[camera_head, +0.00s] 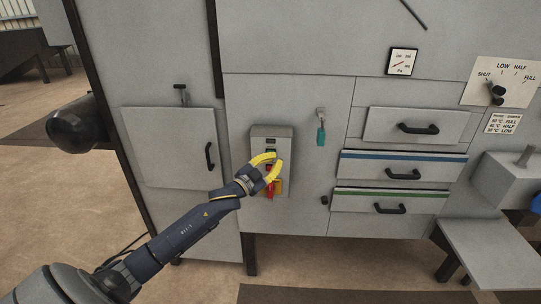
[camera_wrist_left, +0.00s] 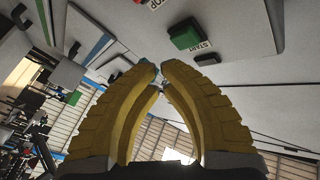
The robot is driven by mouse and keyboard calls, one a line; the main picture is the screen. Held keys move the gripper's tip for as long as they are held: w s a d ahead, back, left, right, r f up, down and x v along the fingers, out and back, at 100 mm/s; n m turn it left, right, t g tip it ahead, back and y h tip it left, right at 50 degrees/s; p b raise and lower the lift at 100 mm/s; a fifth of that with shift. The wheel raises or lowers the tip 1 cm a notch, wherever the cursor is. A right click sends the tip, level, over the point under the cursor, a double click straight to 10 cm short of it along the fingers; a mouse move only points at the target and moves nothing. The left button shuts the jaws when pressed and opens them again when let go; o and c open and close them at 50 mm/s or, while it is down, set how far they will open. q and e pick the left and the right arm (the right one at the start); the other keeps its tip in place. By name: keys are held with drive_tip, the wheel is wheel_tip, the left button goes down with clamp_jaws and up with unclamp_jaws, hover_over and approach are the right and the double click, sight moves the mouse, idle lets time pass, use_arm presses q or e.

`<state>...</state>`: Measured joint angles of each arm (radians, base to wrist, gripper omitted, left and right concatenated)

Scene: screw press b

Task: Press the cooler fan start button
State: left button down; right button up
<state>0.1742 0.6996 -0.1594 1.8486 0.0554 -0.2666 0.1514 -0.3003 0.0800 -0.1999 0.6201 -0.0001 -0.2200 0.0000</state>
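A grey control box (camera_head: 271,132) is mounted on the cabinet front in the head view. My left gripper (camera_head: 278,157), with yellow fingers, is in front of this box and covers part of its face. In the left wrist view a green button (camera_wrist_left: 184,37) labelled START sits on a grey surface, above and beyond the fingertips. I see a gap between it and the fingertips (camera_wrist_left: 161,70). The fingertips are drawn together with nothing visible between them. I cannot make out the green button in the head view. My right gripper is in neither view.
A red part (camera_head: 269,190) and a yellow part show low on the box, beside the gripper. A teal tag (camera_head: 321,137) hangs to the right. Drawers with black handles (camera_head: 418,129) are further right, and a cabinet door (camera_head: 165,145) is left.

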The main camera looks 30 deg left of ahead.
use_arm(q)
drive_tip(key=shift+w+a, duration=0.2)
drive_tip(key=shift+w, duration=0.25)
drive_tip(key=shift+w+a, duration=0.1)
drive_tip(key=shift+w, duration=0.05)
idle(1.3)
drive_tip(key=shift+w+a, duration=0.15)
drive_tip(key=shift+w, duration=0.1)
drive_tip(key=shift+w+a, duration=0.2)
drive_tip(key=shift+w, duration=0.15)
idle(1.0)
idle(0.4)
drive_tip(key=shift+s+d, duration=0.4)
drive_tip(key=shift+s, duration=0.35)
drive_tip(key=shift+s+d, duration=0.4)
drive_tip(key=shift+s, duration=0.35)
drive_tip(key=shift+s+d, duration=0.4)
drive_tip(key=shift+s, duration=0.3)
drive_tip(key=shift+s+d, duration=0.4)
drive_tip(key=shift+s, duration=0.35)
